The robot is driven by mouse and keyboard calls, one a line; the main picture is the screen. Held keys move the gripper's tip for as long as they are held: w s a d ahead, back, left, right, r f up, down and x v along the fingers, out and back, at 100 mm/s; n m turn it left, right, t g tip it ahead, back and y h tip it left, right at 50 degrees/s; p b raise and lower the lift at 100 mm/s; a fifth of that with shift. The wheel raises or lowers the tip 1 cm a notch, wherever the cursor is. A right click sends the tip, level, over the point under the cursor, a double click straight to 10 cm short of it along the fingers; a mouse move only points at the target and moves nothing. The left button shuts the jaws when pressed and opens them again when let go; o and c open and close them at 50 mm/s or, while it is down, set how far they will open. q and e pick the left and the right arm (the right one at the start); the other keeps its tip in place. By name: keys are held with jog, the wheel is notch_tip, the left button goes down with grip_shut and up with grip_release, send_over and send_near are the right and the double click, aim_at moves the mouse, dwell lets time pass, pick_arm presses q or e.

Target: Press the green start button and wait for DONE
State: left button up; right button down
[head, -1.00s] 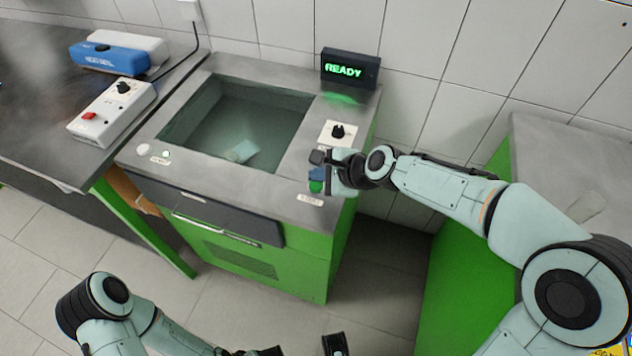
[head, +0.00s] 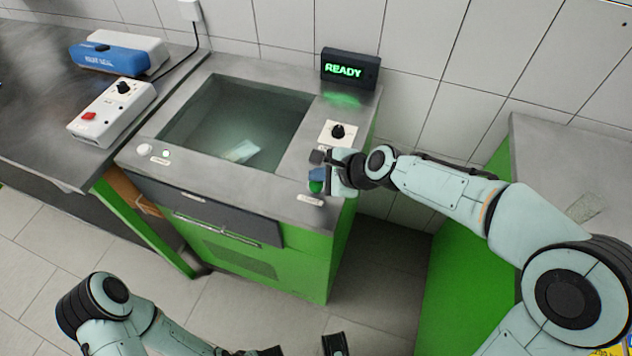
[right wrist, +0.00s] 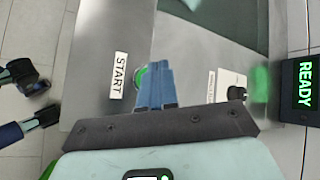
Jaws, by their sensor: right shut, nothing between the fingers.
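The green start button (head: 316,187) sits on the front right of the steel bench top, by a START label (right wrist: 118,75). My right gripper (head: 317,176) is shut and empty, its blue fingertips right at the button. In the right wrist view the button (right wrist: 138,78) is partly hidden behind the fingers (right wrist: 154,84). I cannot tell whether they touch it. The display (head: 350,68) at the back right reads READY in green. My left gripper (head: 302,350) is at the bottom edge of the head view, its fingers apart, away from the bench.
A black knob (head: 338,131) on a white plate stands just behind the right gripper. A sunken basin (head: 205,110) fills the middle of the bench top. A white control box (head: 110,115) with a red switch and a blue device (head: 108,58) stand on the left table.

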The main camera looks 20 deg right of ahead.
aim_at(319, 186)
jog(key=shift+f, duration=0.1)
jog(key=shift+f, duration=0.35)
jog(key=shift+f+b, duration=0.55)
jog(key=shift+b, duration=0.1)
dwell(0.5)
jog(key=shift+r, duration=0.15)
jog(key=shift+r+p, duration=0.8)
jog(key=shift+p, duration=0.25)
jog(key=shift+r, duration=0.1)
jog(key=shift+r+p, duration=0.65)
jog(key=shift+p, duration=0.05)
notch_tip(319, 186, up, 4)
jog(key=p, duration=0.3)
jog(key=shift+f+p, duration=0.15)
jog(key=shift+p, duration=0.25)
jog(key=shift+f, duration=0.1)
